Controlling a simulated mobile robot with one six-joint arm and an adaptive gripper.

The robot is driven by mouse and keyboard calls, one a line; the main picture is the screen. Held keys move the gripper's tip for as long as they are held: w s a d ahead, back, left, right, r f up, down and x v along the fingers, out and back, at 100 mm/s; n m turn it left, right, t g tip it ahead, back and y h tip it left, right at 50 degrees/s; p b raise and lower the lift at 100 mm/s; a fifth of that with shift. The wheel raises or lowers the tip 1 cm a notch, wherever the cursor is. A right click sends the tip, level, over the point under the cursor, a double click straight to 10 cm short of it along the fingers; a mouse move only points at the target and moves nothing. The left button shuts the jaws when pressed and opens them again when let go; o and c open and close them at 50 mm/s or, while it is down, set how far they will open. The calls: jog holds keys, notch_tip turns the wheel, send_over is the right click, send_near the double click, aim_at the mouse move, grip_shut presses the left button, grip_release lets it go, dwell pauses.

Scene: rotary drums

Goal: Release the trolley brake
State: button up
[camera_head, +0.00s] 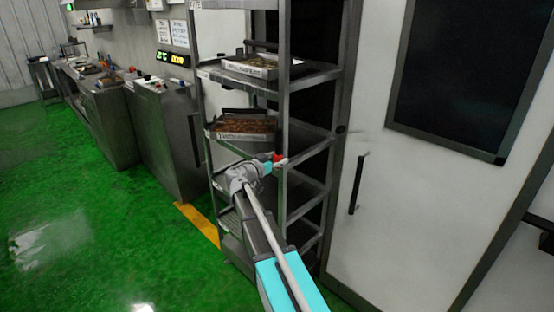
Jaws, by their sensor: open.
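A tall grey metal trolley (284,95) with several shelves stands upright at the centre of the view. My gripper (276,163) is at its front, level with a middle shelf, close to the right front post. It is open, but small in the picture, and its fingers are hard to make out. A small red part (279,157) shows right at the gripper's end. I cannot tell whether it is the brake or whether the gripper touches it. The trolley's lower right part and wheels are mostly hidden behind my arm.
Trays of goods (246,127) sit on the trolley shelves. A white door (365,235) with a dark handle (357,185) and a dark window is on the right. A metal cabinet (165,140) and a counter (105,120) line the left wall. The green floor (90,220) at left is clear.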

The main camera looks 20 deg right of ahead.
grip_shut()
jog(key=shift+a, duration=0.3)
jog(key=shift+d, duration=0.15)
jog(key=shift+r+p, duration=0.15)
jog(key=shift+p, duration=0.25)
